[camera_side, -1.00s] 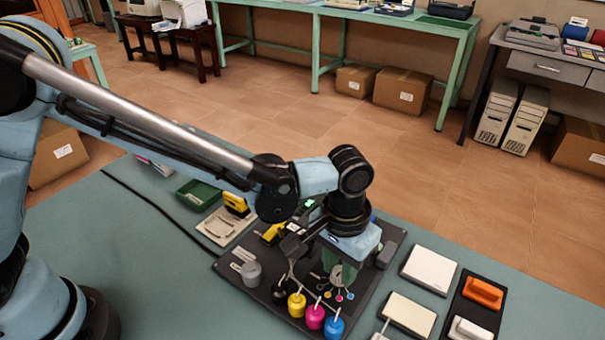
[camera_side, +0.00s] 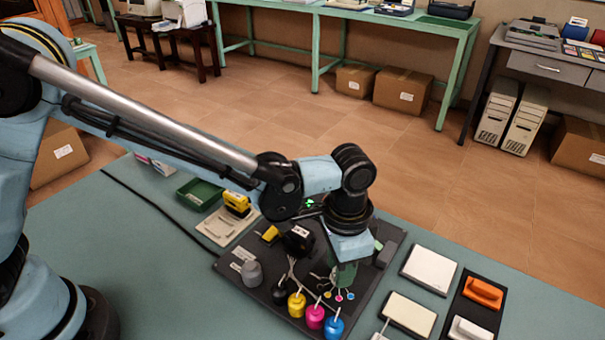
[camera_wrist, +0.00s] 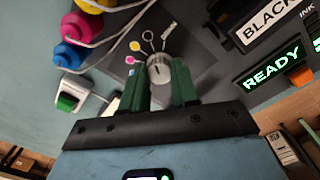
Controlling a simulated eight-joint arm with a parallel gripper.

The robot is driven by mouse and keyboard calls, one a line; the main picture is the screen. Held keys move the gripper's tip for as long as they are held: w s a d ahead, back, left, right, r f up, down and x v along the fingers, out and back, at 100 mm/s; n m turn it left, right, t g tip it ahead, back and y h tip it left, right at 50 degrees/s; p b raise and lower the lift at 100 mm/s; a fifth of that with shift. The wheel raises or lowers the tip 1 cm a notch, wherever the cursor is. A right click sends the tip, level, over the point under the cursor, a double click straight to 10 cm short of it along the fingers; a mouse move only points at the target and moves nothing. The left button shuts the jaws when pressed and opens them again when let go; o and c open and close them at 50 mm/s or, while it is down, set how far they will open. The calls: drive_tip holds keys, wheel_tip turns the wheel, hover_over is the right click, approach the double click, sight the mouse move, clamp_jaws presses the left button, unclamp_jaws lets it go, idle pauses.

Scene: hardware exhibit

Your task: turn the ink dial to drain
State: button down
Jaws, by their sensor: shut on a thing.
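The ink dial (camera_wrist: 158,68) is a round grey knob with a dark pointer mark on its face, seen in the wrist view. My gripper (camera_wrist: 162,88) has green fingers closed on opposite sides of it. The tag's lettering is too small to read. In the side view my gripper (camera_side: 344,274) points down at the dark panel (camera_side: 228,264) and hides the dial.
Yellow (camera_side: 297,305), magenta (camera_side: 315,317) and blue (camera_side: 333,328) ink bottles stand close in front of my gripper. A green "READY" display (camera_wrist: 272,67) and a "BLACK" label (camera_wrist: 268,23) lie right of the dial.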

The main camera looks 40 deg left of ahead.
drive_tip(key=m, duration=0.5)
drive_tip(key=shift+m, duration=0.3)
idle(0.4)
drive_tip(key=c, duration=0.8)
unclamp_jaws()
drive_tip(key=shift+c, duration=0.2)
wheel_tip(320, 180, up, 12)
drive_tip(key=shift+w, duration=0.2)
drive_tip(key=shift+a+r, duration=0.1)
drive_tip(key=shift+a, duration=0.05)
